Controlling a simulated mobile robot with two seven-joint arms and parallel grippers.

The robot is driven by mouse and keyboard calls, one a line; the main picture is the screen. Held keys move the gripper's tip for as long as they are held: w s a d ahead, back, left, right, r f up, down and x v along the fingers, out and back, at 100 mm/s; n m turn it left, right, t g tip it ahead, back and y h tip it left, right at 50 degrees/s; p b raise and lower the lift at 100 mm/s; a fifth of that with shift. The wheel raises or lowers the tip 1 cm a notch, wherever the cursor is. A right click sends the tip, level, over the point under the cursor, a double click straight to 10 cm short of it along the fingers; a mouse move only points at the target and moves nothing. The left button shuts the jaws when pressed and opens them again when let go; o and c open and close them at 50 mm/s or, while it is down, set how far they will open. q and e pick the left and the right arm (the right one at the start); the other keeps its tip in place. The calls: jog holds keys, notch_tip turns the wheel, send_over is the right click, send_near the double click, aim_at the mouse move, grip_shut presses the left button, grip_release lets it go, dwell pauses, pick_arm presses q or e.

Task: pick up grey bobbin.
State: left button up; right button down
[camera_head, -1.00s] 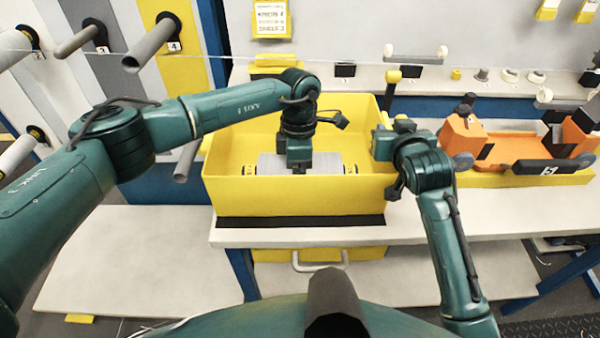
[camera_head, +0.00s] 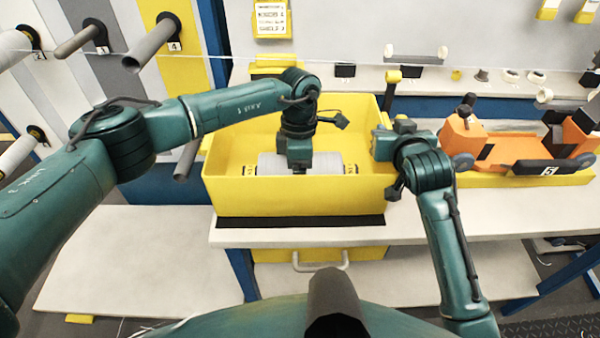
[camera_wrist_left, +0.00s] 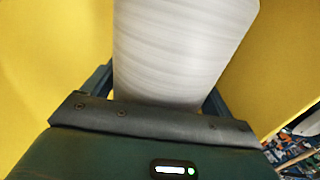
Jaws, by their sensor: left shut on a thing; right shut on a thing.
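The grey bobbin (camera_head: 328,163) lies lengthwise across the inside of the yellow bin (camera_head: 290,197). My left gripper (camera_head: 299,170) reaches down into the bin over the bobbin's middle and is shut on it. In the left wrist view the pale grey bobbin (camera_wrist_left: 182,50) sits between the fingers, with the yellow bin walls around it. The bin's front wall hides the bobbin's underside, so I cannot tell whether it touches the floor. My right gripper (camera_head: 384,146) is at the bin's right wall and is shut on it; its fingertips are largely hidden.
The bin stands on a pale table (camera_head: 470,225) near its front left corner. An orange shuttle carriage (camera_head: 525,150) stands to the right. Grey tubes on pegs (camera_head: 150,45) stick out of the striped panel at the left. A thin thread crosses above the bin.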

pick_arm(q)
jog(key=shift+r, duration=0.15)
notch_tip(320, 180, up, 18)
dwell(0.3)
jog(key=o, duration=0.9)
jog(key=c, duration=1.1)
jog(key=shift+r, duration=0.1)
jog(key=shift+c, duration=1.3)
jog(key=shift+r, duration=3.85)
jog(key=shift+c, duration=0.4)
